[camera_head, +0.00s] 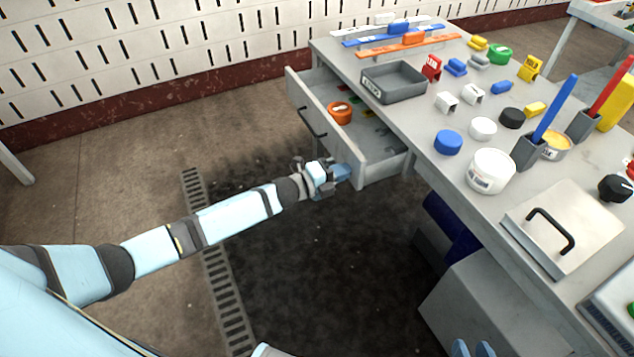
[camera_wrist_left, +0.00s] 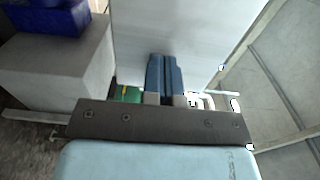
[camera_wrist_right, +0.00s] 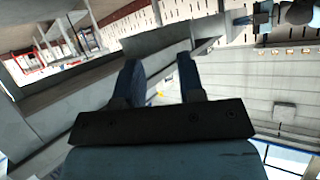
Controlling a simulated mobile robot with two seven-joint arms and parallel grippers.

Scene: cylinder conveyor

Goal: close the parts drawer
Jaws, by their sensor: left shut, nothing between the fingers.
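The parts drawer (camera_head: 334,144) is pulled out from the grey workbench (camera_head: 410,128), with its inside showing. Its pale front panel carries a dark bar handle (camera_head: 312,122). An orange round part (camera_head: 340,112) and several small parts lie inside. My left gripper (camera_head: 343,172) is shut and empty at the near end of the drawer front. In the left wrist view its fingers (camera_wrist_left: 165,75) are together before a pale panel; I cannot tell whether they touch it. My right gripper (camera_head: 472,348) shows only fingertips at the bottom edge; in the right wrist view its fingers (camera_wrist_right: 160,75) are apart and empty.
The benchtop holds a grey tray (camera_head: 393,82), a white tub (camera_head: 490,171), a lidded box with a handle (camera_head: 560,228), and several caps and blocks. A grey cabinet block (camera_head: 480,300) stands below the bench. The floor left of the drawer is clear.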

